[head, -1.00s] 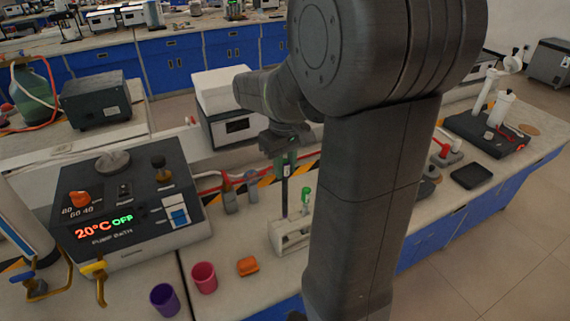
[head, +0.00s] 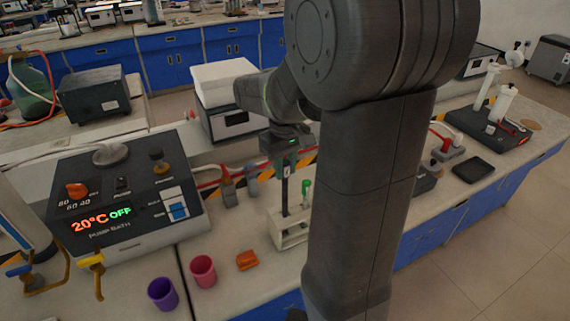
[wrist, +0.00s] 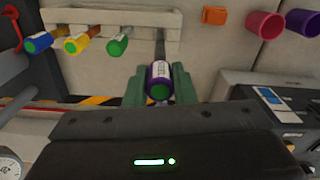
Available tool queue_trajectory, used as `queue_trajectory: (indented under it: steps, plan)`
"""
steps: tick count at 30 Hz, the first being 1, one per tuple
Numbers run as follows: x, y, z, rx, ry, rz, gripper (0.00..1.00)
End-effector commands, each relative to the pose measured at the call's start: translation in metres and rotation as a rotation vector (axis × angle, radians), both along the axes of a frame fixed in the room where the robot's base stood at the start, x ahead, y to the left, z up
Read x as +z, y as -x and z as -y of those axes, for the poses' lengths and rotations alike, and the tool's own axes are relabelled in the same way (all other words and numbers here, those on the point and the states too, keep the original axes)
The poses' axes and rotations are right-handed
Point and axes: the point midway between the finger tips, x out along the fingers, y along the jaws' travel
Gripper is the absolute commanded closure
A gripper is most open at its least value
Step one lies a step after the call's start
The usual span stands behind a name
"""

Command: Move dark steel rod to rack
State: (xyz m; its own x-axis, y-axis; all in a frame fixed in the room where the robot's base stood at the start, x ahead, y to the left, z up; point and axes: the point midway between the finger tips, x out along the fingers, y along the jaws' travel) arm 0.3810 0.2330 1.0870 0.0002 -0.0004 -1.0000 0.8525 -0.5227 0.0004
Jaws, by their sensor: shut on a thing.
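My gripper (head: 285,158) is shut on the dark steel rod (head: 285,191), which hangs upright below it at the white rack (head: 290,241). In the wrist view, the green fingers (wrist: 160,88) close on both sides of the rod's purple and green labelled end (wrist: 160,80). Its grey shaft (wrist: 160,44) runs from there to the rack (wrist: 105,17). The rod's lower end is at the rack's top; how deep it sits is unclear. The rack holds blue (wrist: 38,42), yellow (wrist: 76,43) and green (wrist: 117,46) capped tubes; my arm hides part of it in the head view.
A pink cup (head: 203,270), a purple cup (head: 163,293) and an orange block (head: 247,260) stand left of the rack. The pump bath (head: 120,205) is further left. Small bottles (head: 228,190) and a red hose lie behind.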

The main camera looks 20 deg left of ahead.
Motion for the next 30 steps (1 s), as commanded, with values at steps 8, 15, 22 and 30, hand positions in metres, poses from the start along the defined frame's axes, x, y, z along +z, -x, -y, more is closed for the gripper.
queue_trajectory:
  steps: [8, 15, 22, 30]
  plan:
    - [0.0, 0.0, 0.0, 0.0, -0.001, 0.001, 1.0]
    - [-0.006, 0.0, 0.0, 0.0, 0.0, 0.0, 1.0]
    - [-0.018, 0.0, 0.0, 0.0, 0.001, -0.001, 1.0]
    - [-0.03, 0.0, 0.0, 0.0, 0.0, 0.0, 1.0]
